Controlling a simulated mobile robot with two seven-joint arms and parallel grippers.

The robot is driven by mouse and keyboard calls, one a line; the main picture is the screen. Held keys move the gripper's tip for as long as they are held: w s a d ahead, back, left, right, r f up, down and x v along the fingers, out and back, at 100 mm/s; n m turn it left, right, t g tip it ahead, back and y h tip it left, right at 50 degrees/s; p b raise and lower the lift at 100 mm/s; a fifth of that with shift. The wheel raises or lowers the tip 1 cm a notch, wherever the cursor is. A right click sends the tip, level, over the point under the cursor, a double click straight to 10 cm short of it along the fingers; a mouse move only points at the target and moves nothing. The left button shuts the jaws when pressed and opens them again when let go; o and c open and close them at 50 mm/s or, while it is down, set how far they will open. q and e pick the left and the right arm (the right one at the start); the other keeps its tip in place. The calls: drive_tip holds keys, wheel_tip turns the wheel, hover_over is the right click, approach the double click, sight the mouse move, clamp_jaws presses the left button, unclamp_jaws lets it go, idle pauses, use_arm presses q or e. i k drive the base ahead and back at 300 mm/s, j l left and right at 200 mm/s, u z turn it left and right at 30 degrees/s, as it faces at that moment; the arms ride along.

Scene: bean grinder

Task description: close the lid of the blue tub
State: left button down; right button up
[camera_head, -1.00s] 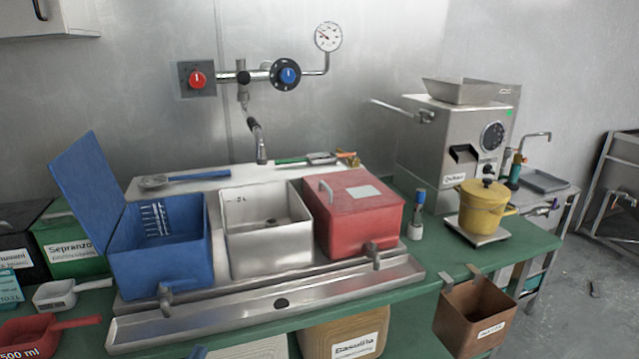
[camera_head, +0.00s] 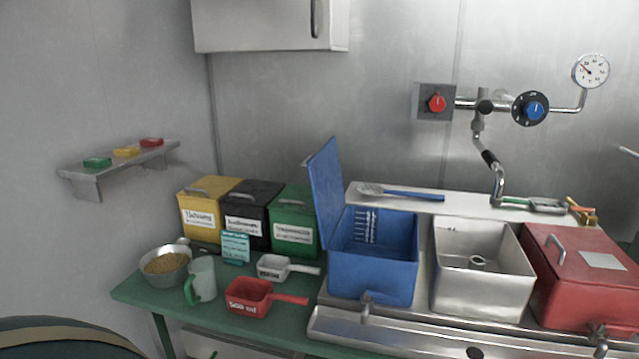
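The blue tub (camera_head: 372,277) stands at the left end of the metal sink unit, with a small tap on its front. Its blue lid (camera_head: 325,192) is open, standing nearly upright along the tub's left side and leaning slightly outward. The inside of the tub is visible, with white level marks on the back wall. Neither of my grippers shows in the head view.
A metal tub (camera_head: 482,284) and a lidded red tub (camera_head: 585,285) stand to the right. A green bin (camera_head: 293,222) is close behind the lid's left side. A red scoop (camera_head: 250,295) and white scoop (camera_head: 273,267) lie left of the tub.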

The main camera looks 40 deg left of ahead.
sight(323, 169)
drive_tip(key=j+u, duration=0.25)
drive_tip(key=j, duration=1.8)
